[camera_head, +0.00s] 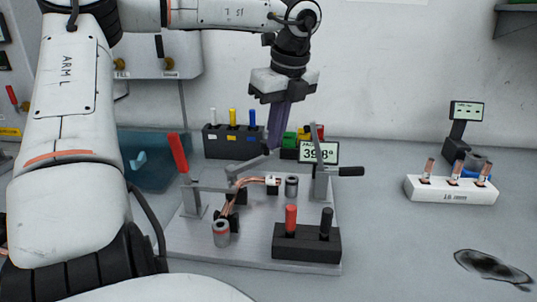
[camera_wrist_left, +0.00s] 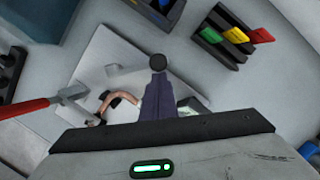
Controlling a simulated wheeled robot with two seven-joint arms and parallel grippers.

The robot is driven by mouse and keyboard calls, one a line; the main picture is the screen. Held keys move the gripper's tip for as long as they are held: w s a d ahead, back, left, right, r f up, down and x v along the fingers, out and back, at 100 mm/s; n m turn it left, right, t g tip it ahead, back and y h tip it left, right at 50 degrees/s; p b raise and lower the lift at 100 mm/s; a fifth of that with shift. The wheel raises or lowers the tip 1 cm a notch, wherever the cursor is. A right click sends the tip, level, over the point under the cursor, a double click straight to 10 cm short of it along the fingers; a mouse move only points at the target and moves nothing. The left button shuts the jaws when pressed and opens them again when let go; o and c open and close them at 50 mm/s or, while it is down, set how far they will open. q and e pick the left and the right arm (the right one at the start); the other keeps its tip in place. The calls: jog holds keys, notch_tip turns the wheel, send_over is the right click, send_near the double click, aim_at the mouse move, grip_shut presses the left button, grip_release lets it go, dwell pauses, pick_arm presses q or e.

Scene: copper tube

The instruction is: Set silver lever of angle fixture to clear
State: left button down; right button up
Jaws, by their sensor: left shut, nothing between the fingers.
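The angle fixture is on a pale plate (camera_head: 190,235) in the middle of the bench. A bent copper tube (camera_head: 240,190) lies in it. A grey metal lever arm (camera_head: 250,164) slopes just below my left gripper (camera_head: 272,146); I cannot tell whether they touch. A second upright metal lever (camera_head: 318,155) with a black handle (camera_head: 350,171) stands to the right. A red-handled lever (camera_head: 178,152) stands at the left. My left gripper is shut and empty, pointing down; its purple fingers (camera_wrist_left: 158,98) show in the wrist view, with a dark round knob (camera_wrist_left: 158,62) at their tips. My right gripper is not in view.
A black block with red and black pegs (camera_head: 307,243) stands at the plate's front right. A display (camera_head: 319,152) and a black rack (camera_head: 234,142) stand behind. A white holder with copper pieces (camera_head: 450,190) is at the right.

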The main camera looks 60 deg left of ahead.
pick_arm(q)
jog(key=shift+a, duration=0.1)
jog(key=d+r, duration=0.6)
jog(key=r, duration=0.4)
jog(key=shift+w+d+r, duration=0.15)
jog(key=shift+w+d, duration=0.1)
jog(key=shift+w, duration=0.05)
